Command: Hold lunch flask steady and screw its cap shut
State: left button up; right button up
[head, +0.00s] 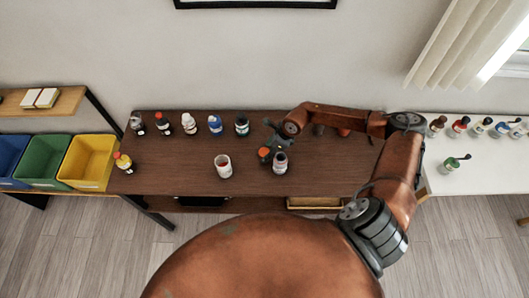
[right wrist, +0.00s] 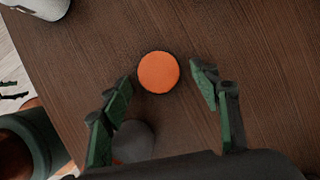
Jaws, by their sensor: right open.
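A round orange cap (right wrist: 158,72) lies between the spread fingers of my right gripper (right wrist: 162,77) in the right wrist view. It also shows in the head view (head: 264,152), just below that gripper (head: 274,134). The gripper is open and holds nothing. I cannot tell whether the cap rests on the table or on something. A dark bottle with a pale label (head: 280,164) stands just right of the cap. A white container with a red inside or label (head: 223,166) stands further left. I cannot tell for sure which is the lunch flask. My left gripper is not in view.
Several bottles stand along the back of the brown table (head: 180,152), including a blue one (head: 215,125). Coloured bins (head: 88,160) are at left, a white side table (head: 480,180) at right.

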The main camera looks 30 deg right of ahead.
jog(key=shift+c, duration=0.4)
jog(key=c, duration=0.8)
jog(key=shift+r, duration=0.1)
notch_tip(320, 180, up, 10)
